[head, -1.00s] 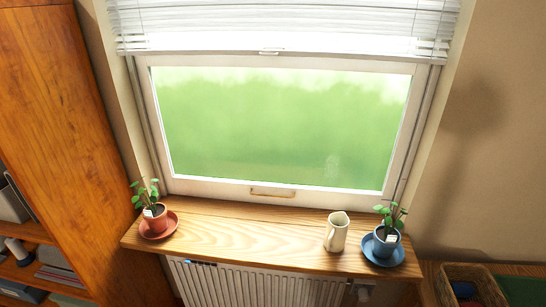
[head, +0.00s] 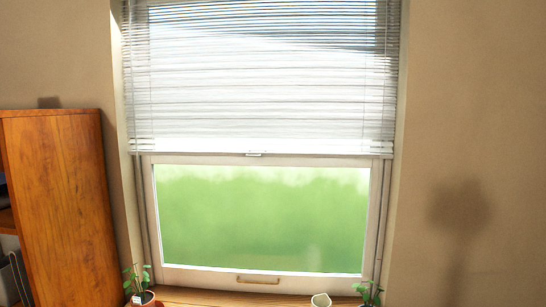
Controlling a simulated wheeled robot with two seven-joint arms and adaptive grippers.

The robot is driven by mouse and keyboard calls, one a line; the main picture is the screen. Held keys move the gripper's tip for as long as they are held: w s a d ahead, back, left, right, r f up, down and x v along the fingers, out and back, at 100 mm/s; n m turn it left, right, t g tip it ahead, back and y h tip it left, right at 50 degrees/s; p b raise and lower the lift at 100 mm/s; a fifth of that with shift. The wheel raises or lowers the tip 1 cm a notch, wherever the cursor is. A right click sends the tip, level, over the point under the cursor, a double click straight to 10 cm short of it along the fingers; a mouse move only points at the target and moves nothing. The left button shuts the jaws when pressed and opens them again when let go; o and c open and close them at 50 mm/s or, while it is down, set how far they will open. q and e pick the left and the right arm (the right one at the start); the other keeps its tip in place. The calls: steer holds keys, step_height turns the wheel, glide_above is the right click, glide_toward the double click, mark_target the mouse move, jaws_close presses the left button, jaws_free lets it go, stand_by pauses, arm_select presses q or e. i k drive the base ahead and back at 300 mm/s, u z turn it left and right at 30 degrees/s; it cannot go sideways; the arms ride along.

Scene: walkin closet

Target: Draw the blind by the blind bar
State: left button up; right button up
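A white slatted blind (head: 262,85) hangs over the upper half of the window in the head view. Its bottom bar (head: 330,149) runs level across the window, with a small pale handle (head: 254,154) at its middle. Below the bar the window pane (head: 262,220) is uncovered and shows blurred green outside. Neither of my grippers is in view, and nothing touches the blind.
On the wooden sill (head: 200,297) stand a potted plant (head: 141,296) at left, a cream jug (head: 321,300) and another plant (head: 369,293) at right, all partly cut off. A window handle (head: 258,280) is on the lower frame. A wooden cabinet (head: 70,190) stands left.

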mark_target(255, 155)
steer(key=z, duration=0.25)
steer(key=i, duration=1.5)
steer(key=u, duration=0.8)
